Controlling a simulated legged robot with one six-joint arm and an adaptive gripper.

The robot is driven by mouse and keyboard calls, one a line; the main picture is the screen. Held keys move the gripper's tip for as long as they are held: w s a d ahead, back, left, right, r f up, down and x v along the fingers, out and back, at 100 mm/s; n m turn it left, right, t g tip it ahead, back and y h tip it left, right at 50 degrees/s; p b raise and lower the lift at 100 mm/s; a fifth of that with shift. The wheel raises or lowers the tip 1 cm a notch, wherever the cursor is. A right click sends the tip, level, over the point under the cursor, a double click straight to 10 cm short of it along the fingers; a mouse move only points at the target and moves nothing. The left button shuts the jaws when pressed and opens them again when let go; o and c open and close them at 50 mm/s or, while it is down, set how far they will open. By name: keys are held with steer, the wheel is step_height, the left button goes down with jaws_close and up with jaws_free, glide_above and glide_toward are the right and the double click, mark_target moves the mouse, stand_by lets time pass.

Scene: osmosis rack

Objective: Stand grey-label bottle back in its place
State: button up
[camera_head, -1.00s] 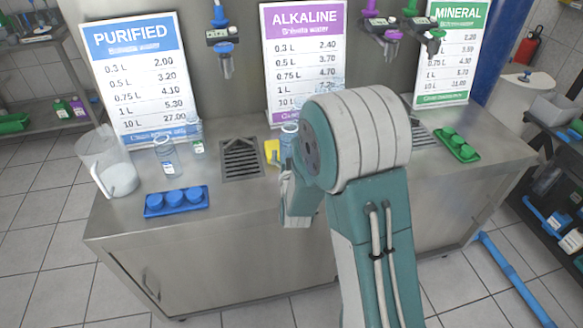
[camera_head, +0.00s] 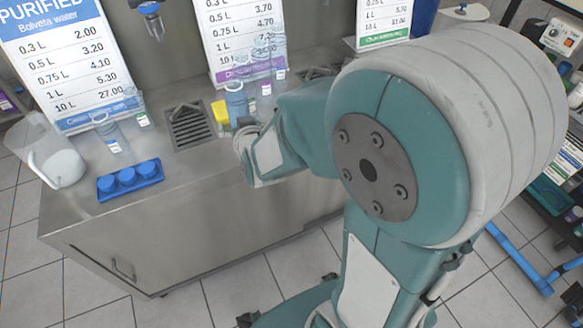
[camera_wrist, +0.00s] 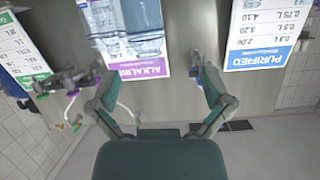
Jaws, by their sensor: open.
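A blue-tinted bottle (camera_head: 236,104) and a small purple-label bottle (camera_head: 265,98) stand right of the grate. I cannot make out which bottle has the grey label. In the wrist view my gripper (camera_wrist: 155,78) is open and empty, its fingers spread wide before the upside-down ALKALINE sign (camera_wrist: 136,55). In the head view, my wrist end is at the counter's front, just before the blue-tinted bottle.
A blue tray (camera_head: 131,182) of blue caps and a clear pitcher (camera_head: 55,160) stand at the left. Price signs (camera_head: 70,60) line the back. My arm hides the counter's right part.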

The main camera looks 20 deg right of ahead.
steer(key=s+d+r+g, duration=0.1)
steer(key=s+r+g, duration=0.2)
steer(key=s, duration=0.8)
steer(key=s+d+r+n+g, duration=0.1)
steer(key=s+r+g, duration=0.3)
steer(key=s, duration=0.8)
steer(key=shift+s+d+r+g, duration=0.15)
steer(key=shift+d+r+g, duration=0.2)
steer(key=shift+g, duration=0.35)
